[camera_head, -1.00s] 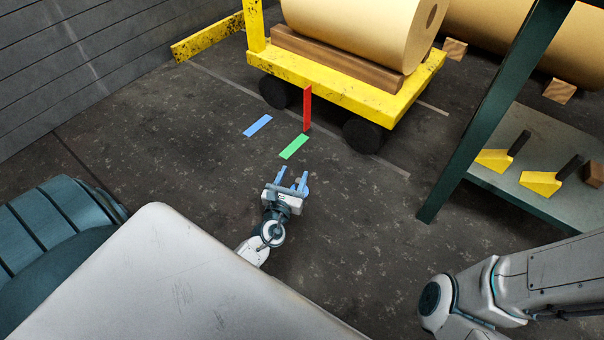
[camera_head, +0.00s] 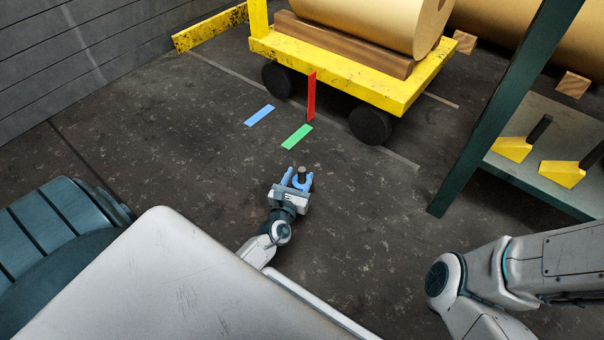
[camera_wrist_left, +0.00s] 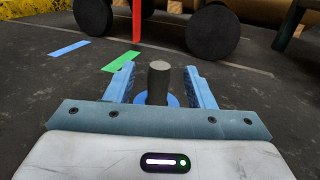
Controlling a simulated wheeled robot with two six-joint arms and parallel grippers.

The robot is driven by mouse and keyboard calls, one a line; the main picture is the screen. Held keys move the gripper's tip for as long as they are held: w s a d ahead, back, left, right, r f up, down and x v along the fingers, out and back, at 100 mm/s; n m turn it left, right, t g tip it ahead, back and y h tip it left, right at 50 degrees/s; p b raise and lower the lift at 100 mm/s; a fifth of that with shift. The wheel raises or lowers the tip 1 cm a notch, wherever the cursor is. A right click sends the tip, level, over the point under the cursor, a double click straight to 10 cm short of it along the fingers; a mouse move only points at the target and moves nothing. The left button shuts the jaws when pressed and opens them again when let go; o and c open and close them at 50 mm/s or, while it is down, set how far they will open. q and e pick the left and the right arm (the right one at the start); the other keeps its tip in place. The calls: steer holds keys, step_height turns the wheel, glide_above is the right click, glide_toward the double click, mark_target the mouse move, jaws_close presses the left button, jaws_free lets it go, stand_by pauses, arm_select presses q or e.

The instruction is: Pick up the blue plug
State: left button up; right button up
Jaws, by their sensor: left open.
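The blue plug (camera_wrist_left: 158,84) shows in the left wrist view as a dark grey upright stem over a blue round part on the floor. In the head view the plug (camera_head: 302,174) is small, partly hidden by the fingers. My left gripper (camera_head: 297,178) is open, with its two blue fingers on either side of the plug. In the left wrist view the fingers of the gripper (camera_wrist_left: 159,70) flank the stem with gaps on both sides. The lower part of the plug is hidden by the gripper body. My right gripper is out of view.
A yellow cart (camera_head: 375,86) with a big roll stands beyond. A red upright strip (camera_head: 311,98), a green strip (camera_head: 297,136) and a blue strip (camera_head: 259,115) are in front of it. A green-framed shelf (camera_head: 560,140) with yellow wedges stands at right. Floor around the plug is clear.

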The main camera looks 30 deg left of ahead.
arm_select(q)
steer(key=b+x, duration=0.1)
steer(key=x, duration=0.4)
steer(key=shift+w, duration=0.1)
jaws_close()
